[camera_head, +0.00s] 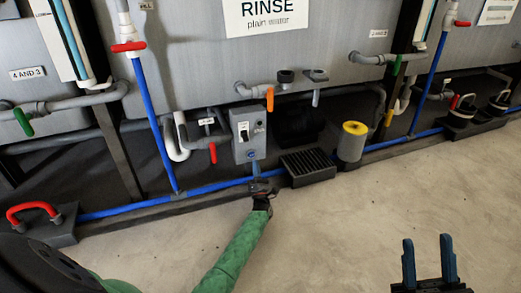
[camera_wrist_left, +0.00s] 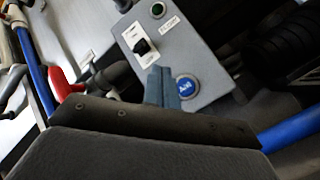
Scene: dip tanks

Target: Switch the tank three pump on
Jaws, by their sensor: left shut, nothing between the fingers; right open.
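A grey pump switch box (camera_head: 247,132) stands in front of the tank labelled RINSE, at the centre of the head view. My left gripper (camera_head: 256,172) is shut and empty, just below the box. Its blue fingers (camera_wrist_left: 160,86) lie in front of the box's lower part, beside the blue button; I cannot tell whether they touch. My right gripper (camera_head: 430,262) is open and empty over the floor at lower right.
Blue pipes run up the tanks and along the floor. A red-handled valve (camera_head: 212,152) sits left of the box, an orange one (camera_head: 270,98) above right. A black grate (camera_head: 308,166) and a yellow-topped cylinder (camera_head: 352,142) stand to the right. The front floor is clear.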

